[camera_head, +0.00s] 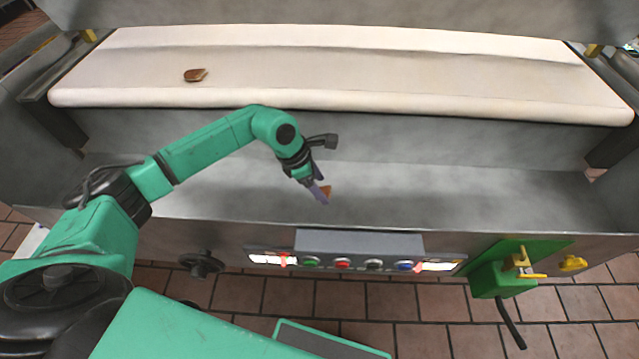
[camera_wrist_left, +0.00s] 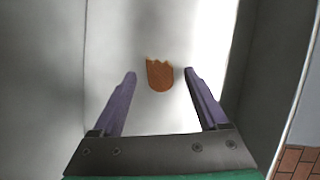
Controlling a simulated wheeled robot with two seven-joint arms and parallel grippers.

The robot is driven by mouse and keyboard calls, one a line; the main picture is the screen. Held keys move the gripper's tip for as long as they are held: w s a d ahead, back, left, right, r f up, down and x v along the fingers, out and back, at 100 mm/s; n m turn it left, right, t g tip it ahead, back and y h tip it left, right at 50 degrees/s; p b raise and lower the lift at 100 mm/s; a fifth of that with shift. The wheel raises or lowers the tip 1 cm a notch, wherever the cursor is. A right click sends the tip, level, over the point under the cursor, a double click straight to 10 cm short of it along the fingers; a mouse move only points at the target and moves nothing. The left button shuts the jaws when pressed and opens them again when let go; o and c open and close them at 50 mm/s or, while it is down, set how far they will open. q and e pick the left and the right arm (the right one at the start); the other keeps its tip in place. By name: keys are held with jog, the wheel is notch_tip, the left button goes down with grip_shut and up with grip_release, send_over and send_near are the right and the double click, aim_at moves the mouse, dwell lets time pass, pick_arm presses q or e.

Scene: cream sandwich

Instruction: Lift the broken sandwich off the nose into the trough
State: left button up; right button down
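A brown broken sandwich piece (camera_head: 195,75) lies on the cream belt, left of centre, behind the belt's rounded front nose (camera_head: 330,101). A second broken piece (camera_head: 327,191) shows at my left gripper, over the grey metal trough (camera_head: 450,190). In the left wrist view this piece (camera_wrist_left: 160,75), with a jagged edge, is between and just beyond the fingertips, touching neither. My left gripper (camera_head: 319,189) points down into the trough; the wrist view shows its purple fingers (camera_wrist_left: 160,76) wide apart. I cannot tell whether the piece rests on the trough floor. My right gripper is out of view.
The trough's front wall carries a button panel (camera_head: 360,263), a black knob (camera_head: 201,264) and a green lever box (camera_head: 500,275) on the right. The right half of the trough is clear. The rest of the belt is bare.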

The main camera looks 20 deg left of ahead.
pick_arm(q)
jog(key=v, duration=1.4)
jog(key=shift+r, duration=0.3)
jog(key=shift+a, duration=0.1)
